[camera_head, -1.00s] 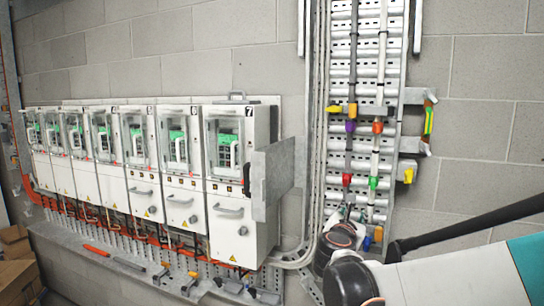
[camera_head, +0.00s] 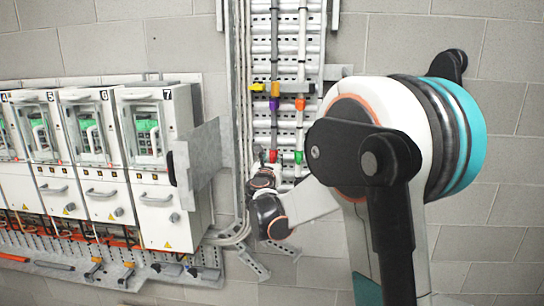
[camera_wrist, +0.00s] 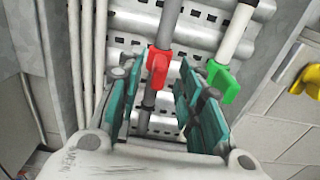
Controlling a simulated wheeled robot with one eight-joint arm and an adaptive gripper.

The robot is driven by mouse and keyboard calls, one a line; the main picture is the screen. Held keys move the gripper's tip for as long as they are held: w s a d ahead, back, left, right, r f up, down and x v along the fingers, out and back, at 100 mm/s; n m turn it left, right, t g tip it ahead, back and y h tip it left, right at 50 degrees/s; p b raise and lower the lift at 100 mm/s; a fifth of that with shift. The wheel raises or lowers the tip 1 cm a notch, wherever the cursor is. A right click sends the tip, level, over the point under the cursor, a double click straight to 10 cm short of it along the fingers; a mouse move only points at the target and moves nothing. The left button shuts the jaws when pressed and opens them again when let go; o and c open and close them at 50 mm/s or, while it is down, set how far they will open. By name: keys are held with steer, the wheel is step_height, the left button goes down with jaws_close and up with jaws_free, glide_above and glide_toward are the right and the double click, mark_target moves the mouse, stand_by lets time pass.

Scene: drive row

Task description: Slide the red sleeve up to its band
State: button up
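The red sleeve (camera_head: 273,156) sits low on the left grey rod of the wall rack. In the wrist view the red sleeve (camera_wrist: 158,66) lies between the two teal fingers of my gripper (camera_wrist: 161,80). The fingers stand apart on either side of it, with gaps showing. In the head view my gripper (camera_head: 262,180) is just below the sleeve, its fingers hard to make out. A purple piece (camera_head: 274,104) is higher on the same rod; whether it is the band I cannot tell.
A green sleeve (camera_wrist: 222,82) is on the right-hand rod, close beside my right finger. An orange piece (camera_head: 300,104) is higher on that rod. A yellow fitting (camera_wrist: 306,80) is at the right. White cabinets (camera_head: 160,170) and a grey plate (camera_head: 198,155) stand left.

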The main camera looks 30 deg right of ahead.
mark_target(272, 158)
steer(key=shift+x, duration=1.7)
jaws_close()
step_height(272, 158, up, 8)
steer(key=p, duration=0.3)
steer(key=shift+r, duration=0.25)
jaws_free()
steer(key=v, duration=1.2)
